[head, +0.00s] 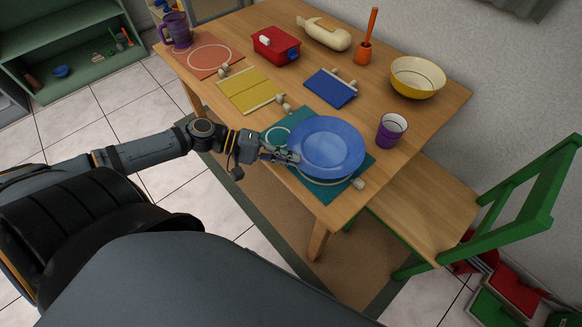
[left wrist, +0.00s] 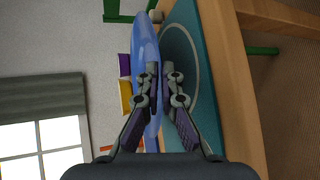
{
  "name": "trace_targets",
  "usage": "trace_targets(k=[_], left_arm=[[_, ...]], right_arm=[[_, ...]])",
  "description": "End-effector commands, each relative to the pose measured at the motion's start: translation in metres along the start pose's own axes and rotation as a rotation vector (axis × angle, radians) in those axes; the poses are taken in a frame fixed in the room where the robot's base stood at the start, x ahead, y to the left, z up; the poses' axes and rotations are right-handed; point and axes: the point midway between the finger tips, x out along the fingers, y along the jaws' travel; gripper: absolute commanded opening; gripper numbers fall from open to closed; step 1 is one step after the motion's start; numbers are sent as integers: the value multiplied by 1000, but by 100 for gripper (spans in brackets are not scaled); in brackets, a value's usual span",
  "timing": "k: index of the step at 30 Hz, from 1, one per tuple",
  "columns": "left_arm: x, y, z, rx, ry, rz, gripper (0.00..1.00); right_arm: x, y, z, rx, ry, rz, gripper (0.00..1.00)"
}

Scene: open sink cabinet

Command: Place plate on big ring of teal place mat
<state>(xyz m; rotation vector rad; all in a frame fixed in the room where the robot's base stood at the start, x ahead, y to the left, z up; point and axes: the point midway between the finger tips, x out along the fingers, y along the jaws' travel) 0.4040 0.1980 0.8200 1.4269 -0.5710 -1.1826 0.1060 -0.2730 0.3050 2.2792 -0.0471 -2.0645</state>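The blue plate (head: 326,146) is over the teal place mat (head: 268,124) at the table's near edge, hiding most of the mat's big ring. An arc of that ring (head: 318,181) shows below the plate; the small ring (head: 277,136) shows to its left. My left gripper (head: 287,156) is shut on the plate's left rim. In the left wrist view, the plate (left wrist: 146,60) passes between the fingers (left wrist: 162,92), with the mat (left wrist: 203,75) beneath. A narrow gap seems to show between plate and mat. My right gripper is not in view.
A purple cup (head: 391,129) stands right of the plate, and a small whitish piece (head: 358,183) lies at the mat's corner. A blue mat (head: 330,88), yellow mat (head: 250,90) and yellow bowl (head: 417,77) are farther back. A green-backed chair (head: 520,195) stands right.

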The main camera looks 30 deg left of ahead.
Motion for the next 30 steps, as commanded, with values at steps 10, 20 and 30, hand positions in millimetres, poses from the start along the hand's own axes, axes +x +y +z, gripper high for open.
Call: trace_targets(k=[10,20,30], left_arm=[[18,-35,-6,0,0,2,0],[17,-32,-5,0,0,0,15],[8,-27,-4,-2,0,-2,15]], right_arm=[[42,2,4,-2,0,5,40],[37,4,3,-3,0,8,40],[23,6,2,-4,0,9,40]])
